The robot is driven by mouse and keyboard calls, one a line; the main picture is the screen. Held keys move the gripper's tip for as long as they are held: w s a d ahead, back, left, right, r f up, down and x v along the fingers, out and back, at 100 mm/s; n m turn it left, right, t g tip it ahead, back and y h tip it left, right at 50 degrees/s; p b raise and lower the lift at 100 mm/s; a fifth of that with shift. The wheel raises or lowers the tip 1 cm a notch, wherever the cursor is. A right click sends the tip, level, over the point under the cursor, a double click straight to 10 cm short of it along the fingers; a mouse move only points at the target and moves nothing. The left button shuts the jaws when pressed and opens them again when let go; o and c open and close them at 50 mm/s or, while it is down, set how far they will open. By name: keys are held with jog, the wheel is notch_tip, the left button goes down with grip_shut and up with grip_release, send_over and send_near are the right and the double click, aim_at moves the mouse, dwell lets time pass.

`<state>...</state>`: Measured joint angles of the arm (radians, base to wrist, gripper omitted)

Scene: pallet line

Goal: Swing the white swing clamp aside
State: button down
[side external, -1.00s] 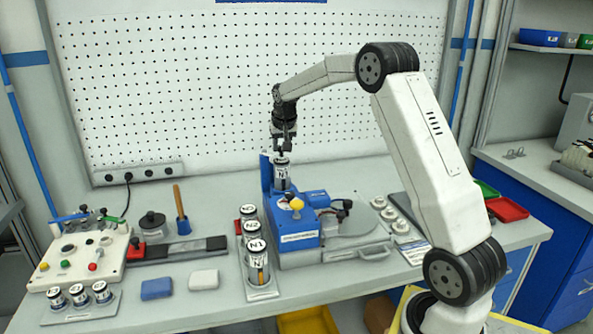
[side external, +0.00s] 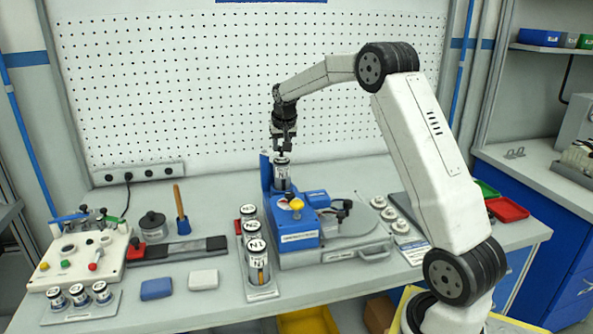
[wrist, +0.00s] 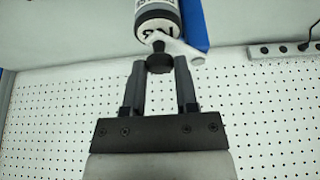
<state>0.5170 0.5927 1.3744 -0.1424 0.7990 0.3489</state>
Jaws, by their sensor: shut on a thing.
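The white swing clamp (wrist: 187,48) shows in the wrist view as a white arm lying across the end of a white canister with a black rim (wrist: 158,22). A black knob (wrist: 159,63) on the clamp sits between the fingertips of my gripper (wrist: 160,70), which is shut on it. In the side view my gripper (side external: 284,150) points down just above the canister (side external: 283,179), which stands upright at the blue station (side external: 298,237). The clamp is too small and too covered to make out there.
A rack of labelled canisters (side external: 256,252) stands left of the blue station. A control box (side external: 76,262), a blue block (side external: 156,289) and a white block (side external: 203,279) lie further left. The pegboard (side external: 200,90) rises behind. A red tray (side external: 507,209) is at right.

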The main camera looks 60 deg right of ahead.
jog(key=shift+d, duration=0.2)
dwell(0.5)
jog(key=shift+d+n+t+y, duration=0.4)
jog(key=shift+d+n, duration=0.3)
jog(key=shift+n, duration=0.7)
jog(key=w+d+n+y, duration=0.3)
jog(key=d+n+y, duration=0.1)
jog(key=n, duration=0.6)
jog(key=shift+w+d+n, duration=0.4)
jog(key=shift+w+r+n, duration=0.1)
jog(key=shift+w+n, duration=0.05)
jog(key=shift+n, duration=0.15)
jog(key=shift+c, duration=1.8)
grip_release()
